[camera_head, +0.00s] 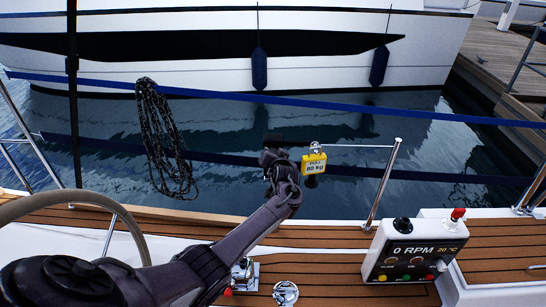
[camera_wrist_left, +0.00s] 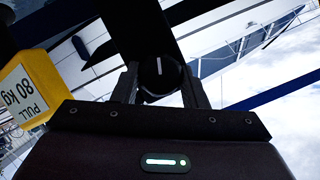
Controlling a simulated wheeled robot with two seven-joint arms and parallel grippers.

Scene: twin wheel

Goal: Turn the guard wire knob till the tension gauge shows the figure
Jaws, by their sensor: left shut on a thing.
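A dark round knob (camera_wrist_left: 160,76) with a white line pointing up the picture sits between the fingers of my left gripper (camera_wrist_left: 160,90), which is shut on it. In the head view my left gripper (camera_head: 276,150) is beyond the deck edge, over the water, and hides the knob. Just right of it hangs a yellow box (camera_head: 314,167) with a white label reading "PULL 80 kg". The box also shows at the left of the left wrist view (camera_wrist_left: 30,88), its label upside down. I cannot make out a gauge needle. My right gripper is not in view.
A metal post and rail (camera_head: 382,185) stand right of the box. A coiled rope (camera_head: 165,140) hangs left of my arm from a blue line. A control box (camera_head: 410,250) reading "0 RPM 20 °C" sits on the deck at right. A white boat lies across the water.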

